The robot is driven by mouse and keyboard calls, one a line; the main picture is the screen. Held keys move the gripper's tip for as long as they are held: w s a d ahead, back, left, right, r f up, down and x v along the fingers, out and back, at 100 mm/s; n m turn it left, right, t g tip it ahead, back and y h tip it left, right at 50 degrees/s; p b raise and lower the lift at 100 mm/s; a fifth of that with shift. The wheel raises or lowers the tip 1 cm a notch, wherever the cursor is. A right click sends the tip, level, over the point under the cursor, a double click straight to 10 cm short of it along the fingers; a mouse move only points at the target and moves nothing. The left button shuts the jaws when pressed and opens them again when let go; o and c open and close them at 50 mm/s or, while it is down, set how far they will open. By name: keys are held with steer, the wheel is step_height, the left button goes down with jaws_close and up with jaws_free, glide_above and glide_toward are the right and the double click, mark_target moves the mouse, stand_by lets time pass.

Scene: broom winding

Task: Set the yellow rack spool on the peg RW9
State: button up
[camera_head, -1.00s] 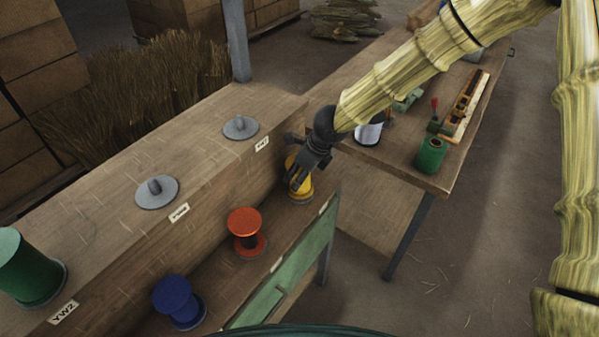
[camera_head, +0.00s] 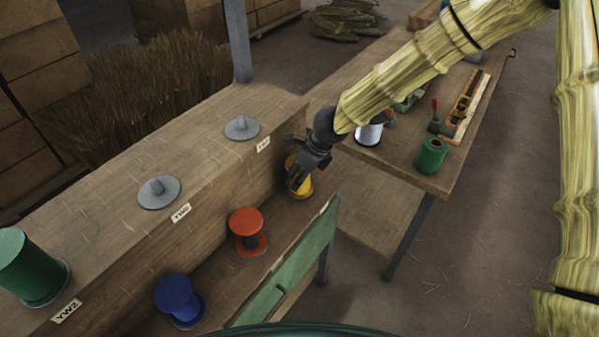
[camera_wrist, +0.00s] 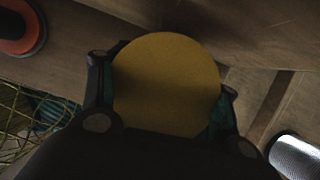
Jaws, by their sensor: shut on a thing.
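The yellow spool (camera_head: 301,186) stands in the lower rack trough at its far end. My gripper (camera_head: 297,178) is shut on it from above. In the wrist view the spool's round yellow top (camera_wrist: 166,84) fills the space between the fingers of my gripper (camera_wrist: 165,95). Two grey pegs on round bases stand bare on the upper shelf: a far peg (camera_head: 242,128) and a middle peg (camera_head: 159,191). Their labels, the far label (camera_head: 263,144) and the middle label (camera_head: 181,212), are too small to read surely, so I cannot tell which is RW9.
A red spool (camera_head: 247,232) and a blue spool (camera_head: 179,301) stand nearer in the trough. A green spool (camera_head: 30,268) sits on the upper shelf beside the label YWZ. A side table (camera_head: 405,160) at right holds another green spool (camera_head: 431,155) and tools.

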steer(key=shift+f, duration=0.55)
stand_by(0.8)
steer(key=o, duration=0.8)
steer(key=shift+r, duration=0.1)
steer(key=p+v, duration=0.9)
steer(key=v, duration=0.2)
stand_by(0.4)
steer(key=shift+w, duration=0.1)
stand_by(0.3)
